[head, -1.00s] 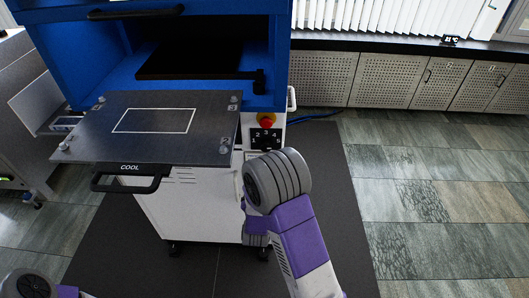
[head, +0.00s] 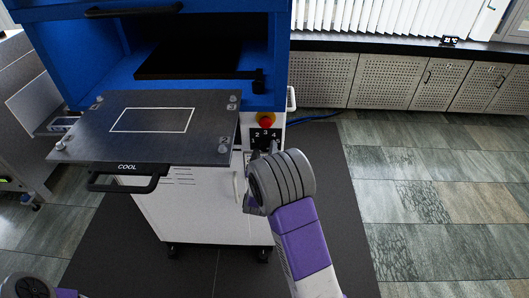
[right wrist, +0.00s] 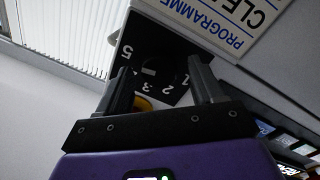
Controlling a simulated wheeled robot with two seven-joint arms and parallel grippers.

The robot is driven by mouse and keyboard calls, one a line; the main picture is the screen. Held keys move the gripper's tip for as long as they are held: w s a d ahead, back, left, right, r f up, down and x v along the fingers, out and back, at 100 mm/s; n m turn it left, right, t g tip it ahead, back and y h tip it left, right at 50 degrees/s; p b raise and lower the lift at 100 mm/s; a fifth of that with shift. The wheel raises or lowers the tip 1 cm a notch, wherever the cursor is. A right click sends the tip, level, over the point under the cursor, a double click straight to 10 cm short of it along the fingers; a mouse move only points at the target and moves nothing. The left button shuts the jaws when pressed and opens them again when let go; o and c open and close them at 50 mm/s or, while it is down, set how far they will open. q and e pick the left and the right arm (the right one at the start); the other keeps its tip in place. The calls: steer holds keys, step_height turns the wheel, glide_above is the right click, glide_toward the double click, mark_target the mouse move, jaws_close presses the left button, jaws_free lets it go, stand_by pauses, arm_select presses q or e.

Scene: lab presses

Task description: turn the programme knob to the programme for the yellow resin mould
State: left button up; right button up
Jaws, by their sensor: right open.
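The black programme dial (head: 265,133) is on the white front of the blue press, with the numbers 2, 3 and 4 showing. In the right wrist view the dial plate (right wrist: 158,52) appears upside down, with numbers around a dark knob (right wrist: 152,68). My right gripper (right wrist: 160,68) is open, its fingers on either side of the knob; I cannot tell whether they touch it. The knob's pointer is too dark to read. No yellow resin mould is visible. My left gripper is out of view.
A red button (head: 266,120) sits just above the dial. A sign reading PROGRAMME (right wrist: 236,28) is beside the dial. The grey plate (head: 200,140) with a COOL handle (head: 128,183) juts out to the left. Floor to the right is clear.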

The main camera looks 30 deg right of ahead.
steer(key=shift+c, duration=0.2)
steer(key=c, duration=1)
steer(key=m+b, duration=0.2)
steer(key=m, duration=0.2)
steer(key=shift+b, duration=0.4)
steer(key=shift+m+y+b, duration=0.3)
steer(key=shift+m+b, duration=1)
steer(key=shift+m, duration=0.5)
steer(key=shift+r, duration=0.1)
steer(key=o, duration=1)
